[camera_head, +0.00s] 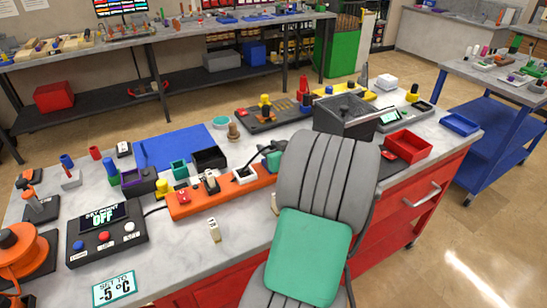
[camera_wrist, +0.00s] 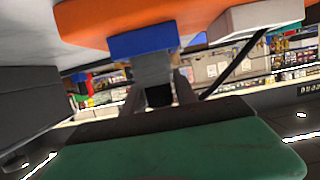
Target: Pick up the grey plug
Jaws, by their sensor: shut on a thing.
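In the wrist view my gripper (camera_wrist: 158,88) has its two fingers shut on the grey plug (camera_wrist: 152,68), a small grey block. A blue block (camera_wrist: 140,43) shows just above the plug, under the edge of the orange strip (camera_wrist: 90,18). I cannot tell whether the plug touches the blue block. In the head view the orange socket strip (camera_head: 195,207) lies on the workbench, its right end covered by a large grey ribbed shape with a green pad. I cannot make out my fingers or the held plug there.
A sky-mount-style dark control box (camera_head: 103,238) reads OFF, left of the strip. A black box (camera_head: 209,158), blue mat (camera_head: 165,148) and red tray (camera_head: 408,144) stand on the bench. A small cream block (camera_head: 214,230) stands before the strip. Bare bench top lies at front centre.

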